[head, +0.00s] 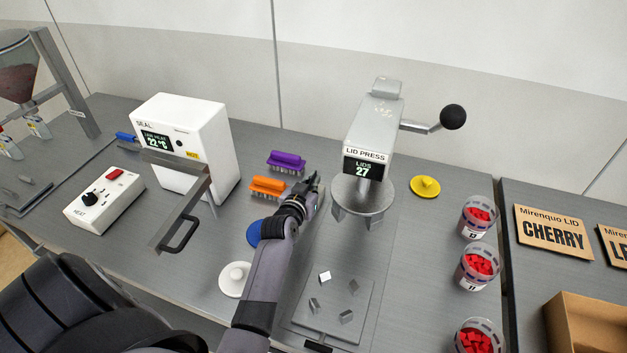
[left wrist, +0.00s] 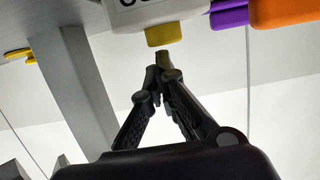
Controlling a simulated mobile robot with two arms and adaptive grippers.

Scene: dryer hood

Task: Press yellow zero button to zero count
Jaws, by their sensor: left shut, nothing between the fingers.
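The lid press (head: 375,140) stands at the back centre, and its display (head: 364,169) reads LIDS 27. My left gripper (head: 315,180) is shut and empty, just left of the press. In the left wrist view, a yellow button (left wrist: 165,35) sticks out of a white box (left wrist: 150,12) with partly cut-off dark lettering. The left gripper's closed fingertips (left wrist: 162,62) are right at the button's edge; I cannot tell whether they touch it. In the head view the gripper and arm hide this button and box. My right gripper is not in view.
Orange (head: 268,187) and purple (head: 286,161) brushes lie left of the gripper. A yellow knobbed disc (head: 425,187) lies right of the press. The white sealer (head: 195,140) stands at left. Several jars of red pieces (head: 477,266) line the right edge.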

